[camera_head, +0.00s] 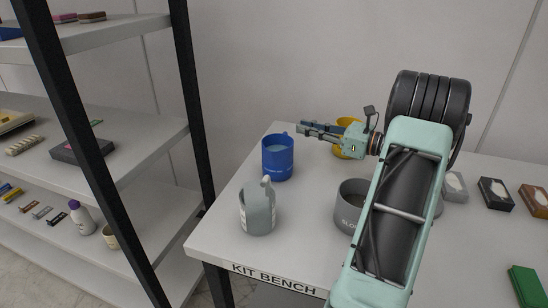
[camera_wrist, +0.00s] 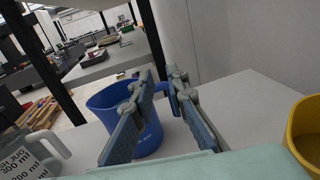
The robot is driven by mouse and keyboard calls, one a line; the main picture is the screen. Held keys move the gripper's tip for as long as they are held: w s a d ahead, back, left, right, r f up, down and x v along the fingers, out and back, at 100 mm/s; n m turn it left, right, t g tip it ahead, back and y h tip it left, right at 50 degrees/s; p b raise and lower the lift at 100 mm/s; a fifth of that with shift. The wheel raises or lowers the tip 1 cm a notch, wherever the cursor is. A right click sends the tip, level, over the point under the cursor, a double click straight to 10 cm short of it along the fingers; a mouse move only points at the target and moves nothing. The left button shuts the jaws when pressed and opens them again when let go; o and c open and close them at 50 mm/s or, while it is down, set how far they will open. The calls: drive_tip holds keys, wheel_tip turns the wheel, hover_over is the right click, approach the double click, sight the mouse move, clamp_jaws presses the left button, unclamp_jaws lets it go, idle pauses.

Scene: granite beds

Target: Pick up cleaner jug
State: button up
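Three jugs could be meant; I cannot read which is the cleaner jug. A blue jug (camera_head: 278,160) stands upright at the bench's back left; it also shows in the wrist view (camera_wrist: 150,137). A grey jug (camera_head: 258,215) stands in front of it, its label partly cut off in the wrist view (camera_wrist: 30,160), reading "...SH JUG 300 ml". A yellow vessel (camera_head: 342,151) is mostly hidden behind my gripper. My gripper (camera_head: 304,130) is open and empty, right of and above the blue jug. In the wrist view, the blue jug appears beyond and between the fingers.
The white bench (camera_head: 220,232) is labelled KIT BENCH. A dark grey bowl (camera_head: 350,210) is partly behind my arm. Small boxes (camera_head: 495,193) and a green block (camera_head: 525,286) lie at right. A black-framed shelf (camera_head: 140,140) stands left; a wall closes the back.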

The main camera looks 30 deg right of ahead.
sight(285, 144)
drive_tip(key=f, duration=0.2)
drive_tip(key=f+b, duration=0.1)
drive_tip(key=f, duration=0.5)
drive_tip(key=shift+d+f, duration=0.15)
drive_tip(key=shift+d, duration=0.1)
drive_tip(key=shift+w+a+r, duration=0.25)
drive_tip(key=shift+w+a, duration=0.3)
drive_tip(key=shift+w, duration=0.3)
drive_tip(key=shift+b+x, duration=0.45)
drive_tip(key=shift+x, duration=2.3)
drive_tip(key=shift+r, duration=0.1)
clamp_jaws()
drive_tip(key=shift+r, duration=0.2)
